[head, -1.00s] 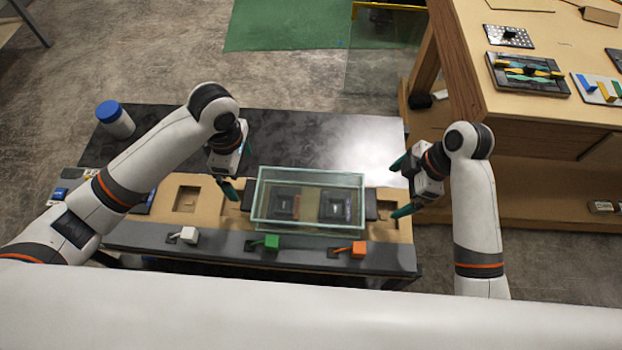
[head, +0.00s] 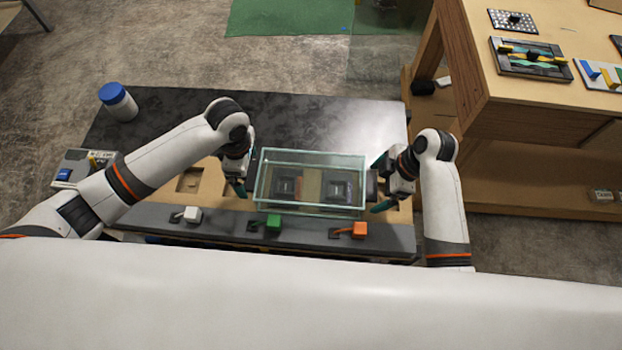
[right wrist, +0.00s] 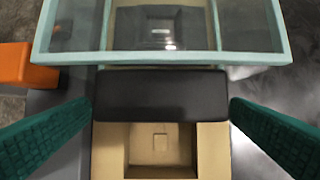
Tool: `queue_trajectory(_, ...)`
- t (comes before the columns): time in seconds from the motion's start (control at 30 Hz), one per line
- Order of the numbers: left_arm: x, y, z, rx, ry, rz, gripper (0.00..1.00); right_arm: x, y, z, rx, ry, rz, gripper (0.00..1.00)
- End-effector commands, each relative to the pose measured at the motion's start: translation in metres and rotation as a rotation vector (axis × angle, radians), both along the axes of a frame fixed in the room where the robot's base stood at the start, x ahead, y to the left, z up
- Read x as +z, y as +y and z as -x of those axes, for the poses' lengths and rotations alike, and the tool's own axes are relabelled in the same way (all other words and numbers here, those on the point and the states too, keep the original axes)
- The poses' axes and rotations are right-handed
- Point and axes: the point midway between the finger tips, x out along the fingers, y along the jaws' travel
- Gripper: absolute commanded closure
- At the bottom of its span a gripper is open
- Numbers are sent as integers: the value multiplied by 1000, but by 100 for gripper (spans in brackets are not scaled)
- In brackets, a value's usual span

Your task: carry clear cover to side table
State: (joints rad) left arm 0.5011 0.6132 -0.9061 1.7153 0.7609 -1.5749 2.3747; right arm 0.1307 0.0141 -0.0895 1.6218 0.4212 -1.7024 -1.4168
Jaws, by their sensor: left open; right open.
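The clear cover (head: 310,157) is a glass-like box with pale green edges. It sits over dark square modules on the console (head: 160,238). Its near edge also shows across the top of the right wrist view (right wrist: 160,57). My left gripper (head: 240,185) is open, with its green fingers close to the cover's left end. My right gripper (head: 380,182) is open at the cover's right end. In the right wrist view its green fingers (right wrist: 160,118) stand wide apart with a black bar between them, and the cover lies beyond their tips. Contact with the cover cannot be told.
White (head: 191,214), green (head: 273,222) and orange (head: 359,230) blocks line the console's front strip. A blue-lidded jar (head: 118,101) stands at the back left. A wooden table (head: 520,105) with several boards stands at the right. The dark tabletop behind the cover is clear.

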Motion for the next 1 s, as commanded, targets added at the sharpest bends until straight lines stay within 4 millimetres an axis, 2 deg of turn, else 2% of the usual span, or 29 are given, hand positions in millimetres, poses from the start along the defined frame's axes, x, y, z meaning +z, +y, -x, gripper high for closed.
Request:
queue_trajectory(0.1, -16, 0, 0, 1, 2, -1, 0, -15, 7, 0, 0, 3, -1, 0)
queue_trajectory(0.23, -27, 0, 0, 1, 0, 0, 0, -25, 10, 0, 1, 2, 0, 0)
queue_trajectory(0.6, -31, 0, 0, 0, 0, 0, 0, -29, 12, 0, 0, 0, 1, 0)
queue_trajectory(1.0, -31, 0, 0, 0, -1, 1, 61, -29, 12, 0, 0, 0, 1, 61)
